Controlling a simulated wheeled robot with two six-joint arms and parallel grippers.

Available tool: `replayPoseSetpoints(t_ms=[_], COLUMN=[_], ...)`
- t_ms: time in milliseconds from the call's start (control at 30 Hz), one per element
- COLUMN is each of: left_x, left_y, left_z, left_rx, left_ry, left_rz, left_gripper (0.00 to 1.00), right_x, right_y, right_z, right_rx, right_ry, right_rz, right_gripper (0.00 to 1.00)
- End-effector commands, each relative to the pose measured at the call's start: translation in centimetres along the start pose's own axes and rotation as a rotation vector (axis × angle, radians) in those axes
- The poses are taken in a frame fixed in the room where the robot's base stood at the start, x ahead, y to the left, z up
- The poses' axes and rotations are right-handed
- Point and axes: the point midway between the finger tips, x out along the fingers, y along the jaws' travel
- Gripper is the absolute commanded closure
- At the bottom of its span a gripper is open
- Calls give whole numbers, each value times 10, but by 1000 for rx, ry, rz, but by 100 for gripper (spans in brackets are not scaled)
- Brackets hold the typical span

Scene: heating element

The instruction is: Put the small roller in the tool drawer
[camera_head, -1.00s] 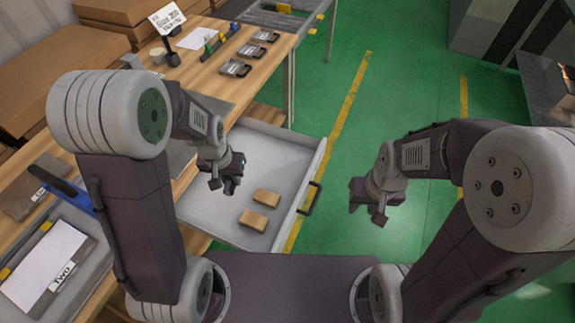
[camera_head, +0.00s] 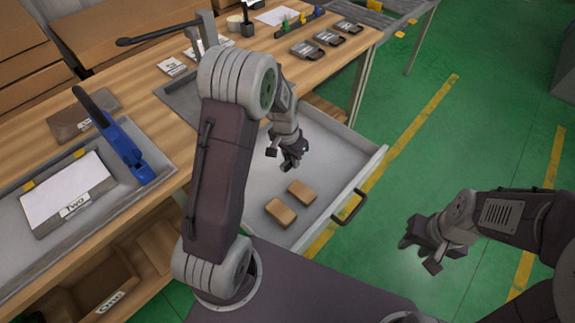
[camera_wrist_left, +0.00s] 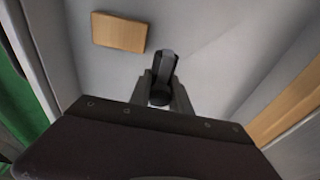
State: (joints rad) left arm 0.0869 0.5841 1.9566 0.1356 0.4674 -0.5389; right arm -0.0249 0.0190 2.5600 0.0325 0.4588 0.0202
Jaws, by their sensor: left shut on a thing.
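The open tool drawer (camera_head: 345,150) is light grey and juts out from the workbench in the head view. My left gripper (camera_head: 290,158) hangs over its inside, towards the bench side. In the left wrist view the left gripper (camera_wrist_left: 162,92) is shut on a small dark rounded piece, which looks like the small roller (camera_wrist_left: 166,68). The grey drawer floor (camera_wrist_left: 215,35) lies beyond it. I cannot tell whether the piece touches the floor. My right gripper (camera_head: 424,252) is over the green floor, outside the drawer; its jaw opening is unclear.
Two tan blocks (camera_head: 301,193) lie in the drawer near its front; one block (camera_wrist_left: 119,32) shows in the wrist view. The drawer handle (camera_head: 349,206) sticks out.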

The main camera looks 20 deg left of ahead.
Motion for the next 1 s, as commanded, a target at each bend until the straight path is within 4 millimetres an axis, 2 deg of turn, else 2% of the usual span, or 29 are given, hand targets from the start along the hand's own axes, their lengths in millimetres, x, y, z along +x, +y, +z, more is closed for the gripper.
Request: replayPoseSetpoints(t_ms=[100,200,367,600,933,967,1000], left_x=[15,19,22,59,63,63,62], left_y=[-20,-27,-27,-27,-27,-27,-27], left_z=[-5,-7,-7,-1,-1,-1,-1], left_rx=[-2,0,1,0,0,0,0], left_ry=[0,0,-1,-1,0,0,0], left_rz=[1,1,1,1,0,0,0], left_gripper=[100,100,100,100,100,74,63], right_x=[3,3,4,13,15,15,14], right_y=[0,0,0,0,0,0,0], right_z=[0,0,0,1,2,2,1], right_rx=[0,0,0,0,0,0,0], right_ry=[0,0,0,0,0,0,0], right_rz=[0,0,0,0,0,0,0], right_gripper=[65,65,65,65,65,65,65])
